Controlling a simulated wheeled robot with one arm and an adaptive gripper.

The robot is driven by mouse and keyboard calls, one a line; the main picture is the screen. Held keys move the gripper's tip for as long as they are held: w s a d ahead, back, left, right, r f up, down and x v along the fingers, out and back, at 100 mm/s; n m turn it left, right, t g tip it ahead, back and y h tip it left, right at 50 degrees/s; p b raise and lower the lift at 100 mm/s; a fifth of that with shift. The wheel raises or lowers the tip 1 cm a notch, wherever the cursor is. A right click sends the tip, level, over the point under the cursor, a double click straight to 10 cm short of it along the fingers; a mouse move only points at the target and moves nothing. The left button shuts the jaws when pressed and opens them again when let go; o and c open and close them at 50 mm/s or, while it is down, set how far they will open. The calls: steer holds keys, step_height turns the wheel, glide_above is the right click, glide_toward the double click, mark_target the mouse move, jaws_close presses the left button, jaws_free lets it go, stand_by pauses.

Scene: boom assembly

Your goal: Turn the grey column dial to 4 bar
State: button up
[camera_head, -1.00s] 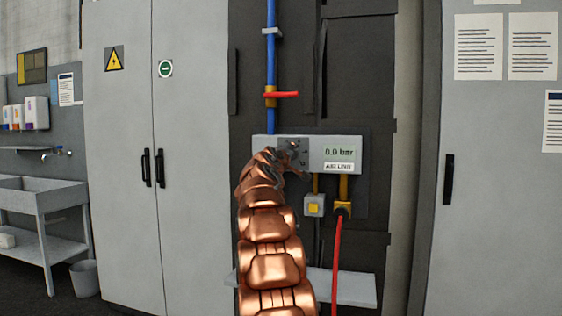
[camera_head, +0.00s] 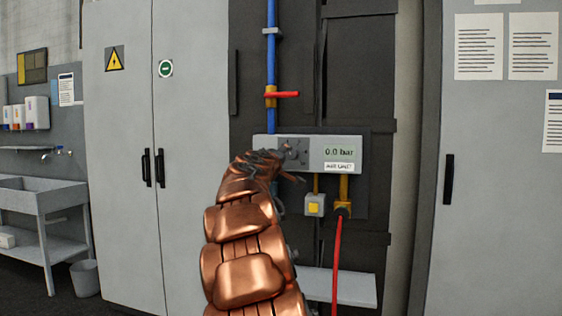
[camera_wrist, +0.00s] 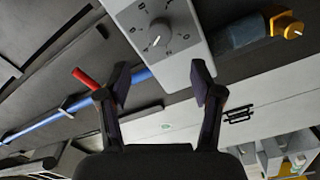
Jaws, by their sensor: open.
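The dial is a round grey knob (camera_wrist: 160,33) with a white pointer line and printed marks around it, on the face of a light grey air unit (camera_wrist: 185,60). In the head view, the unit (camera_head: 315,168) hangs on the dark column, and its display (camera_head: 339,153) reads 0.0 bar. The dial area (camera_head: 296,150) shows there just beyond my gripper (camera_head: 284,158), partly covered. In the wrist view, my gripper (camera_wrist: 161,82) is open and empty. Its fingertips stand apart, short of the dial, with the knob ahead of the gap.
A blue pipe (camera_head: 271,60) with a red lever (camera_head: 283,94) runs above the unit. A yellow button box (camera_head: 314,205) and a red hose (camera_head: 337,260) hang below it. A pale shelf (camera_head: 345,288) juts out lower down. Grey cabinets stand on both sides.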

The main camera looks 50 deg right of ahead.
steer(key=shift+s+a+f, duration=0.1)
steer(key=shift+s+a, duration=0.1)
steer(key=shift+a, duration=0.25)
steer(key=shift+a, duration=0.1)
stand_by(0.4)
steer(key=s+a+f+g+y, duration=0.2)
steer(key=s+a+f+y, duration=0.25)
steer(key=a+f, duration=0.8)
steer(key=s+a+f+g+y, duration=0.2)
steer(key=s+a+f+y, duration=0.3)
steer(key=a+f, duration=0.8)
steer(key=s+a+f+g+y, duration=0.1)
steer(key=s+a+f+y, duration=0.4)
steer(key=a+f, duration=0.85)
steer(key=s+a+f+n+g+y, duration=0.1)
steer(key=s+a+f+g, duration=0.1)
steer(key=s+a, duration=0.65)
steer(key=s+a+f+g+y, duration=0.2)
steer(key=s+a+f, duration=0.1)
steer(key=s+a, duration=0.55)
step_height(320, 180, up, 18)
steer(key=w+t+p, duration=0.1)
steer(key=p, duration=1.5)
steer(key=shift+w+d+f, duration=0.2)
steer(key=shift+d+f, duration=0.05)
steer(key=shift+d, duration=0.1)
